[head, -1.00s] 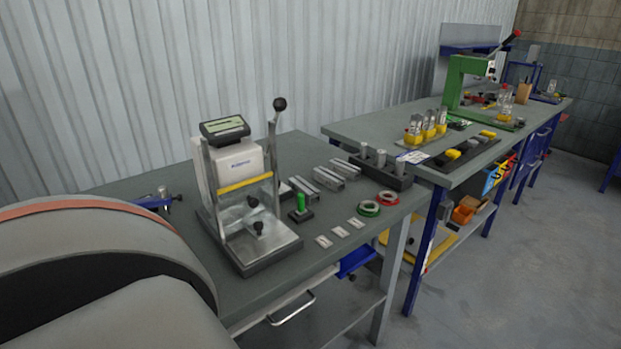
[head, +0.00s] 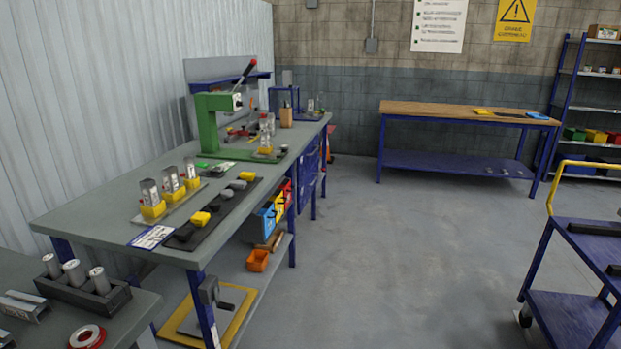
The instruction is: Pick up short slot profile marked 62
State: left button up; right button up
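A short silvery slot profile (head: 24,306) lies on the grey table (head: 130,318) at the lower left. Part of another profile (head: 5,339) shows at the left edge of the picture, below it. I cannot read a number on either, so I cannot tell which is marked 62. Any others are outside the view. Neither of my grippers is in view.
Beside the profiles are a dark block with metal cylinders (head: 107,296) and a red-and-white ring (head: 87,337). A longer workbench (head: 98,219) holds a green press (head: 208,124). A blue cart (head: 588,246) stands at right. The middle floor is clear.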

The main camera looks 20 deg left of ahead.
aim_at(29, 308)
jog(key=i, duration=2.95)
jog(key=i+u, duration=0.15)
jog(key=u, duration=0.3)
jog(key=i+u, duration=0.1)
jog(key=u, duration=0.3)
jog(key=i+l+u, duration=0.15)
jog(key=u, duration=1.9)
jog(key=i+j+u, duration=0.1)
jog(key=u, duration=0.35)
jog(key=i+j+u, duration=0.1)
jog(key=u, duration=0.35)
jog(key=i+j+u, duration=0.1)
jog(key=u, duration=0.3)
jog(key=i+j+u, duration=0.1)
jog(key=u, duration=0.35)
